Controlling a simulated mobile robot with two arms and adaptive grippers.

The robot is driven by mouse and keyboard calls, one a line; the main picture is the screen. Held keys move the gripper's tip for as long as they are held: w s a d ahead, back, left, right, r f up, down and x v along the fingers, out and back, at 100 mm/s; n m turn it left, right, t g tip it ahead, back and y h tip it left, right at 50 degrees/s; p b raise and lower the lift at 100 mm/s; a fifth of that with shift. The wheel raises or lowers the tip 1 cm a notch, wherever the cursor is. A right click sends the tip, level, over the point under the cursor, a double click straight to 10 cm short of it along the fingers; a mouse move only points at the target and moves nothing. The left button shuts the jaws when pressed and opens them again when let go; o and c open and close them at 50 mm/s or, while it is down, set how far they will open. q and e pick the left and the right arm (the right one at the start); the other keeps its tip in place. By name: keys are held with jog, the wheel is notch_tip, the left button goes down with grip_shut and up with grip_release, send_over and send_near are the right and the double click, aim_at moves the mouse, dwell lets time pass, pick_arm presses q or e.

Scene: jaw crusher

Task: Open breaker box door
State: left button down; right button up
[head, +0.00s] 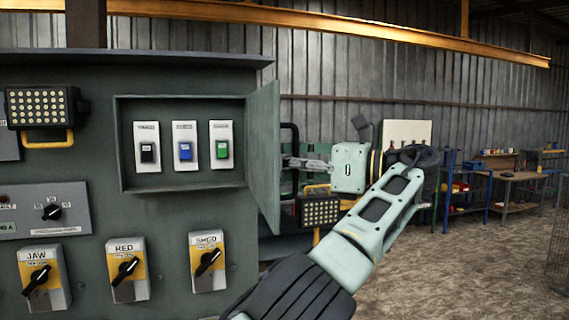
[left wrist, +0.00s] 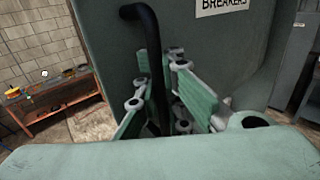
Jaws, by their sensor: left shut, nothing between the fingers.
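The door's outer face, labelled BREAKERS, fills much of the left wrist view (left wrist: 225,50). The black door handle (left wrist: 134,12) is on that face, and in the head view it shows right of the door (head: 288,126). My left gripper (head: 306,163) is shut and empty, on the outer side of the door. In the left wrist view its fingers (left wrist: 165,85) are close around the handle's lower part. Exact contact is unclear.
Rotary switches marked JAW (head: 42,278), RED (head: 127,270) and SHED (head: 208,262) are below the box. A lamp (head: 42,107) is at the left; another lamp (head: 318,211) is near my left arm. Workbenches (head: 505,177) stand at the right, beyond open floor (head: 465,260).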

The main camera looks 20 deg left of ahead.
pick_arm(q)
jog(key=c, duration=1.9)
grip_release()
jog(key=shift+s+d, duration=0.25)
jog(key=shift+d, duration=0.55)
jog(key=shift+o, duration=0.3)
jog(key=shift+s+a, duration=0.1)
jog(key=shift+a, duration=0.1)
